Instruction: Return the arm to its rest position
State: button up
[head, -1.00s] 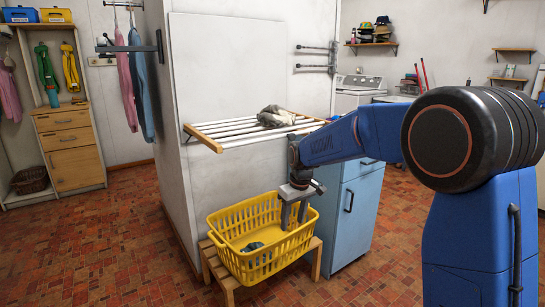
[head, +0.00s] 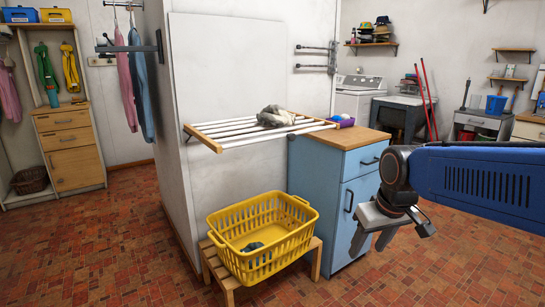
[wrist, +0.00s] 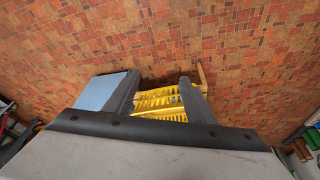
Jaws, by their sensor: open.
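My gripper (head: 372,240) is in the right part of the head view, in front of the blue cabinet's right side and clear of it. Its two fingers point down and stand apart with nothing between them. In the wrist view my gripper (wrist: 155,92) also shows spread, empty fingers. My blue arm reaches in from the right edge of the head view.
A yellow basket (head: 225,222) with a dark cloth (head: 252,247) inside sits on a low wooden stand (head: 317,262). A blue cabinet (head: 335,205) stands behind it. A wall rack (head: 215,131) holds a grey cloth (head: 275,116). Brick floor (head: 450,270) is open at right.

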jog(key=s+d+f+m, duration=0.1)
jog(key=s+d+f, duration=0.1)
jog(key=s, duration=0.6)
jog(key=s+d+f+m+t, duration=0.1)
jog(key=s+d+f, duration=0.1)
jog(key=s, duration=0.6)
jog(key=shift+s+d+f+m+h, duration=0.3)
jog(key=shift+d+m, duration=0.1)
jog(key=shift+d, duration=0.25)
